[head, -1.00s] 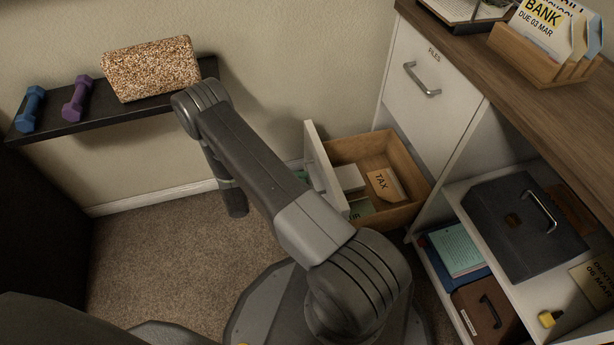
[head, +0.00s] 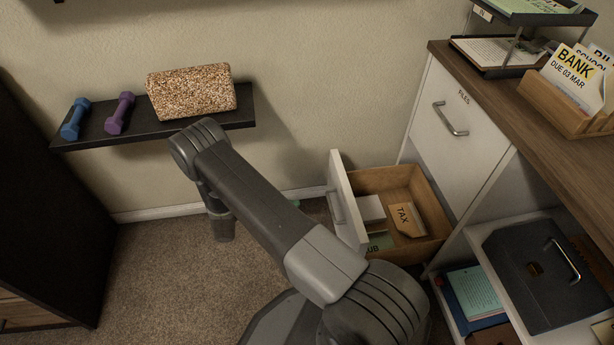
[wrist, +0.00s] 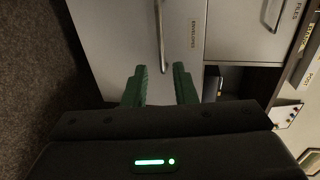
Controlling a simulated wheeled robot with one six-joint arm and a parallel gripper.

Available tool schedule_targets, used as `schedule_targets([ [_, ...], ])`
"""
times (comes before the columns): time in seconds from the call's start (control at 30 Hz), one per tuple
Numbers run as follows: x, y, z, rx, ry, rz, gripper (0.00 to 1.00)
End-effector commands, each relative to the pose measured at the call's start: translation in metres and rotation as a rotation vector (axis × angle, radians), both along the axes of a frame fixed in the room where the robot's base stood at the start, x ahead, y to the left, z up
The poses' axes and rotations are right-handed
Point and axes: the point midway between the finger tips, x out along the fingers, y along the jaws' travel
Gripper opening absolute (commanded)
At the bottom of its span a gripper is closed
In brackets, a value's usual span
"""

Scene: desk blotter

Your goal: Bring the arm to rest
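My gripper (wrist: 160,88) shows in the wrist view with its two green fingers apart and nothing between them. Beyond the fingers is a pale drawer front labelled ENVELOPES (wrist: 188,40), with a metal bar handle (wrist: 160,35). In the head view my arm reaches from the lower middle up to the left and bends down at its far end.
A wall shelf (head: 75,140) holds dumbbells and a speckled block (head: 192,91). The desk (head: 480,90) and a dark case (head: 540,290) stand at right. Carpet (head: 160,270) is clear at left.

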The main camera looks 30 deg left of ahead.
Motion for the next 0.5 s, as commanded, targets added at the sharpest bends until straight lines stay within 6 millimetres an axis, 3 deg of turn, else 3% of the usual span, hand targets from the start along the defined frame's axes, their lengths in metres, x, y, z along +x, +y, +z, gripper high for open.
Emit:
schedule_targets([
  [0.17, 0.010, -0.014, -0.004, -0.003, 0.001, -0.004, 0.25],
  [0.5, 0.047, -0.067, -0.018, -0.003, 0.002, -0.006, 0.25],
])
